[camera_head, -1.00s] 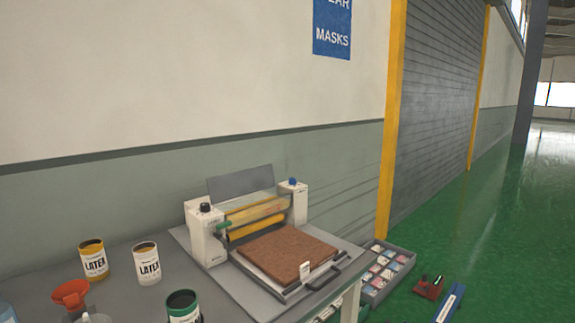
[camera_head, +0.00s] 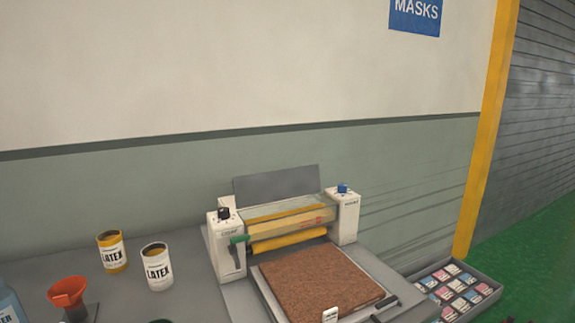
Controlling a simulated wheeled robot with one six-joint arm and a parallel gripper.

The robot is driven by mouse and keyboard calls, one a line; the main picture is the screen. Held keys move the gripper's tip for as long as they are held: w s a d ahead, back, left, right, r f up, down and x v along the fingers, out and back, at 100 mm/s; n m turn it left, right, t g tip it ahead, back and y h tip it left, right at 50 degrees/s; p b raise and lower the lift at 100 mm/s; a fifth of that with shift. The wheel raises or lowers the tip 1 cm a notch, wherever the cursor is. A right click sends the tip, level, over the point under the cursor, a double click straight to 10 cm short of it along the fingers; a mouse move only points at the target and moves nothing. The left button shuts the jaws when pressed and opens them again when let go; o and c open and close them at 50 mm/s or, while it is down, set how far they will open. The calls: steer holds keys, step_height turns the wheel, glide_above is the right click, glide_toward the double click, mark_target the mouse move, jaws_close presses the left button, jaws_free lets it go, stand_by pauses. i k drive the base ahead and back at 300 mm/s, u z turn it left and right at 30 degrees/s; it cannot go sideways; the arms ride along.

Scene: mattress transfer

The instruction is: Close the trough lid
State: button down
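The machine with the trough stands on the grey table, with two white end housings and a yellow roller (camera_head: 288,240) between them. A grey flat panel (camera_head: 277,184), which looks like the trough lid, stands raised and tilted back behind the trough (camera_head: 290,222). A blue knob (camera_head: 342,188) tops the right housing (camera_head: 343,215). A brown mattress-like slab (camera_head: 318,281) lies on the bed in front of the roller. My gripper is not in view.
Two latex cans, one yellow (camera_head: 112,252) and one white (camera_head: 157,267), stand left of the machine. An orange funnel (camera_head: 67,290) and a blue bottle (camera_head: 9,303) are at the far left. A crate of small packs (camera_head: 458,288) is on the right, beside the table.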

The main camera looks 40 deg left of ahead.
mark_target(250, 190)
steer(key=u, duration=0.3)
steer(key=i, duration=0.6)
steer(key=u, duration=1.05)
steer(key=i, duration=0.45)
steer(key=u, duration=0.55)
